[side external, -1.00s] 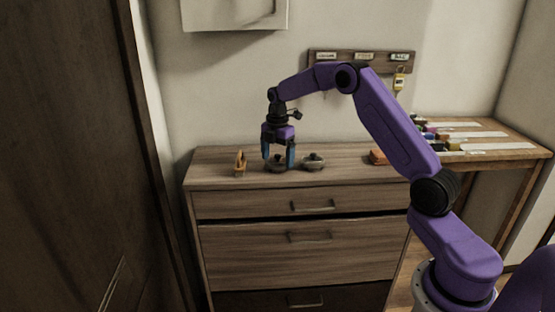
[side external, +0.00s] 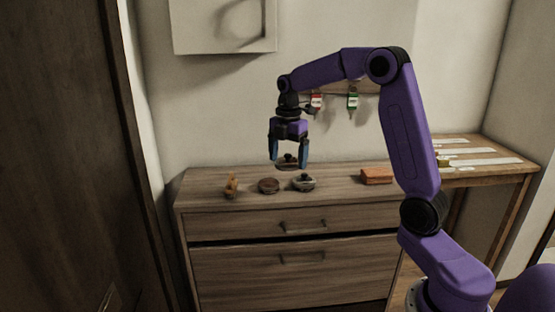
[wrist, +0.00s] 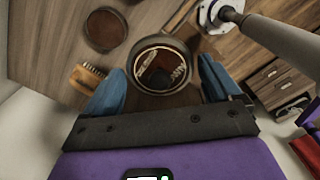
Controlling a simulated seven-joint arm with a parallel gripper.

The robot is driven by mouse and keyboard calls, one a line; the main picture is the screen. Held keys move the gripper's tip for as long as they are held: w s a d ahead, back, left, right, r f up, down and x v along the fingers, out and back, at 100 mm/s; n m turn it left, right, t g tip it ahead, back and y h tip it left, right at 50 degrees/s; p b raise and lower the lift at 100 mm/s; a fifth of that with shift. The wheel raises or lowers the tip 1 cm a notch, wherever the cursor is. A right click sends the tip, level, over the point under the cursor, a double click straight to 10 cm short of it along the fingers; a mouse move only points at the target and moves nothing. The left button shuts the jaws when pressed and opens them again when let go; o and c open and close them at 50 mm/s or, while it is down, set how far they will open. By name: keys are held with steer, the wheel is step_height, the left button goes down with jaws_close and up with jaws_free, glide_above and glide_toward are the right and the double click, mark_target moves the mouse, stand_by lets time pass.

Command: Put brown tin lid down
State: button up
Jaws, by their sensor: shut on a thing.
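My gripper (side external: 289,164) is raised above the dresser top, with its blue fingers shut on the brown tin lid (side external: 288,161), a dark round piece with a knob. The lid is clear of the surface. In the wrist view the lid (wrist: 160,62) fills the space between the fingertips, with a dark rim and glossy round face. An open round brown tin (side external: 268,186) stands below and to the left of the lid; it also shows in the wrist view (wrist: 105,30).
A wooden brush (side external: 231,187) stands left of the tin. An orange-red block (side external: 377,176) lies at the right of the dresser top (side external: 340,184), with free room between it and the grey vessel. Tagged keys (side external: 352,102) hang on the wall behind.

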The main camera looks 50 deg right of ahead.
steer(key=s, duration=0.1)
steer(key=s+r, duration=0.1)
steer(key=s+a, duration=0.1)
steer(key=shift+s+r, duration=0.35)
steer(key=s+d+f+m, duration=0.1)
steer(key=s+d, duration=1.1)
steer(key=s, duration=0.4)
glide_above(343, 187)
steer(key=f, duration=0.9)
steer(key=shift+s+a, duration=0.15)
steer(key=shift+s, duration=0.25)
steer(key=shift+w+d+f, duration=0.35)
steer(key=shift+w+f, duration=0.05)
steer(key=shift+f, duration=1.65)
